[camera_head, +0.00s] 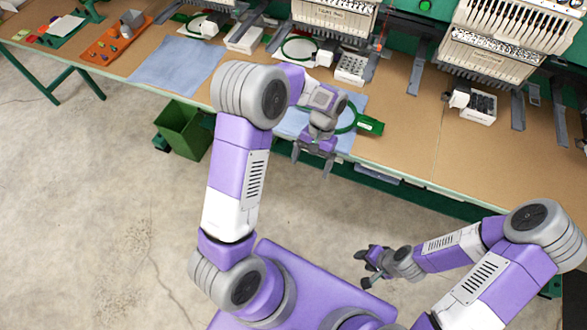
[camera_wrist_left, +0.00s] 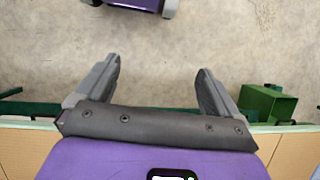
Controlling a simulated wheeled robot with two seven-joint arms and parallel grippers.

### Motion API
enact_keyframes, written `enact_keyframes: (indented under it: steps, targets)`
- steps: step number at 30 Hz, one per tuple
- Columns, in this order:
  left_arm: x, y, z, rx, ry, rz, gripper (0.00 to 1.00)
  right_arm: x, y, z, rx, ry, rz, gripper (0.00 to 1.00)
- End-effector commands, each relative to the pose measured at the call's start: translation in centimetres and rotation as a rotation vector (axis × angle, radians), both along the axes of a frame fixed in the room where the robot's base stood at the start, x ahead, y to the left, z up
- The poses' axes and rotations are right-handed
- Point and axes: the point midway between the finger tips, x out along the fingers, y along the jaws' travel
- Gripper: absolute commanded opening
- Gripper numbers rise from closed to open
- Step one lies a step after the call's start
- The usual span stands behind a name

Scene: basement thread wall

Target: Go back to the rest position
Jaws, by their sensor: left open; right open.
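My left gripper (camera_head: 312,165) is open and empty, hanging at the front edge of the long workbench (camera_head: 410,145). In the left wrist view its two fingers (camera_wrist_left: 155,90) stand wide apart with only concrete floor between them. My right gripper (camera_head: 365,268) is open and empty over the bare floor, apart from the bench. Behind my left gripper, a green hoop (camera_head: 347,117) with a green clamp block (camera_head: 370,126) lies on a blue cloth (camera_head: 290,122), partly hidden by my left arm.
Embroidery machines (camera_head: 335,18) line the back of the bench. A green bin (camera_head: 184,128) stands on the floor by the bench; it also shows in the left wrist view (camera_wrist_left: 266,103). An orange tray (camera_head: 108,45) with small items lies at the far left. The floor in front is clear.

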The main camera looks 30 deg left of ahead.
Motion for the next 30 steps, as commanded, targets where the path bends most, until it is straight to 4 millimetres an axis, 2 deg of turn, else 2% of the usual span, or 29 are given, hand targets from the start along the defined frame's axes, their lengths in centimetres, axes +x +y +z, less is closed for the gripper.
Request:
enact_keyframes:
  steps: [11, 14, 17, 20, 24, 27, 30]
  targets:
    - [0.0, 0.0, 0.0, 0.0, 0.0, 0.0, 0.95, 0.0, 0.0, 0.0, 0.0, 0.0, 0.0, 0.43]
    - [-0.2, -0.1, -0.6, -0.009, -0.002, 0.003, 0.95, 0.0, 0.0, 0.0, 0.0, 0.0, 0.0, 0.43]
    - [-0.9, -0.8, -2.6, -0.045, -0.017, 0.006, 0.95, 0.0, 0.0, 0.0, 0.0, 0.0, 0.0, 0.43]
    - [-2.3, -2.0, -6.1, -0.111, -0.052, 0.025, 0.95, 0.0, 0.0, 0.0, 0.0, 0.0, 0.0, 0.43]
    - [-5.2, -4.2, -11.1, -0.212, -0.124, 0.078, 0.95, 0.0, 0.0, 0.0, 0.0, 0.0, 0.0, 0.43]
    - [-7.5, -5.6, -13.8, -0.265, -0.183, 0.128, 0.95, 0.0, 0.0, 0.0, 0.0, 0.0, 0.0, 0.43]
    - [-9.7, -6.7, -15.6, -0.3, -0.242, 0.184, 0.95, 0.0, 0.0, 0.0, 0.0, 0.0, 0.0, 0.43]
